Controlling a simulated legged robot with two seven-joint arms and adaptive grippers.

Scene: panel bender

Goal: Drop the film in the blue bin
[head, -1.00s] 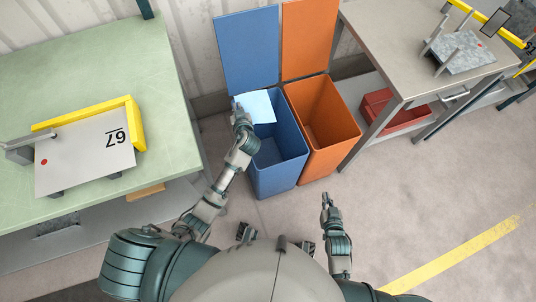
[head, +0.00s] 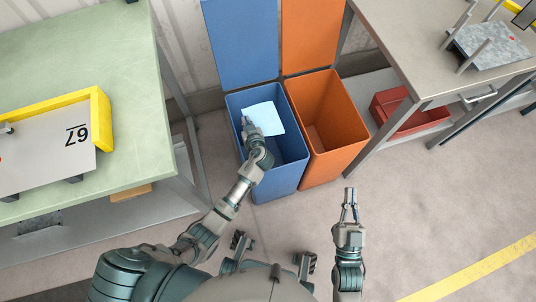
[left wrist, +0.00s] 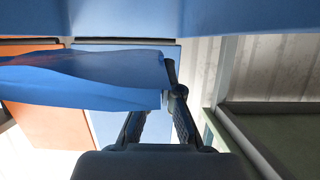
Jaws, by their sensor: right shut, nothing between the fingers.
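The film (head: 266,118), a thin pale-blue sheet, is over the mouth of the blue bin (head: 272,187), inside its rim outline as seen from above. My left gripper (head: 246,121) is at the film's left edge and shut on it. In the left wrist view the film (left wrist: 85,80) stretches left from the fingertips (left wrist: 168,92) and looks translucent blue. Whether the film touches the bin's inside cannot be told. My right gripper (head: 350,197) is shut and empty, above the floor right of the bins.
An orange bin (head: 335,160) with its lid raised stands against the blue bin's right side. The blue lid (head: 240,45) is also up. A green table (head: 130,130) with a plate marked 67 (head: 55,150) is at left, and a grey table (head: 410,45) at right.

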